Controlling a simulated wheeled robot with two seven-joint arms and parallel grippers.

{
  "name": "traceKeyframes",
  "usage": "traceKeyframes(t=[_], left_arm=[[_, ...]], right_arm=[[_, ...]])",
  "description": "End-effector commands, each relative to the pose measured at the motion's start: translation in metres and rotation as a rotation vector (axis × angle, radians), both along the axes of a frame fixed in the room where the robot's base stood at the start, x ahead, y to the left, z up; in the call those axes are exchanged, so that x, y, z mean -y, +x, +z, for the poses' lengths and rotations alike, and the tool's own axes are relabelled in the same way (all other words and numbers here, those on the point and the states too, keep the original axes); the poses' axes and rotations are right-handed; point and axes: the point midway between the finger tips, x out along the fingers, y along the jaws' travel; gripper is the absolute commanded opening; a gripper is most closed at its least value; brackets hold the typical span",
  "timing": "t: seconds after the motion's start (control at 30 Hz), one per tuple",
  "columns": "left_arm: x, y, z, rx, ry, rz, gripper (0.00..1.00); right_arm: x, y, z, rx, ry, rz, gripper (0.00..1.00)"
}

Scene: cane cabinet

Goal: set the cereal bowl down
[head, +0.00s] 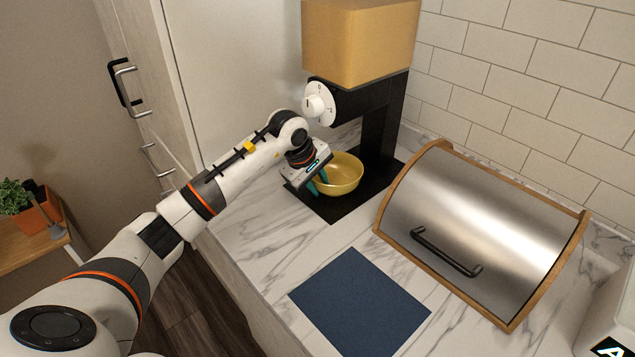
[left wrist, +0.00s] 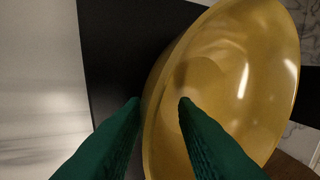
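The cereal bowl (head: 343,174) is yellow and round. It appears upright on the black base under the dispenser in the head view. It fills much of the left wrist view (left wrist: 240,85). My left gripper (head: 317,184) is at the bowl's near left side. In the left wrist view its green fingers (left wrist: 160,103) straddle the bowl's rim, one outside the wall and one over the inside, with a gap between them, so the gripper looks open. The head view does not show clearly whether either finger touches the bowl. My right gripper is not in view.
A dispenser (head: 360,45) with a yellow-brown hopper and white knob rises over the black base (head: 335,212). A bread box (head: 480,225) with a steel lid stands to the right. A blue mat (head: 360,305) lies clear on the marble counter (head: 270,245). A plant sits far left.

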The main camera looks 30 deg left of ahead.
Motion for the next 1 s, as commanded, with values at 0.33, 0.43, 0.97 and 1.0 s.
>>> traceKeyframes(t=[0.33,0.43,0.97,1.0], left_arm=[[-0.004,-0.005,0.018,0.005,0.002,0.002,0.26],[-0.006,-0.013,0.037,0.007,0.003,0.001,0.26],[-0.043,-0.118,0.045,-0.003,0.004,0.003,0.26],[-0.044,-0.122,0.046,-0.001,0.004,0.003,0.26]], right_arm=[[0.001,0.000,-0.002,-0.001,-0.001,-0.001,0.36],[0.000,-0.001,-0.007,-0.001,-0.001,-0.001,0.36],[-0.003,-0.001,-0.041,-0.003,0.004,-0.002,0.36],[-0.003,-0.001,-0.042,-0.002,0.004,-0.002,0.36]])
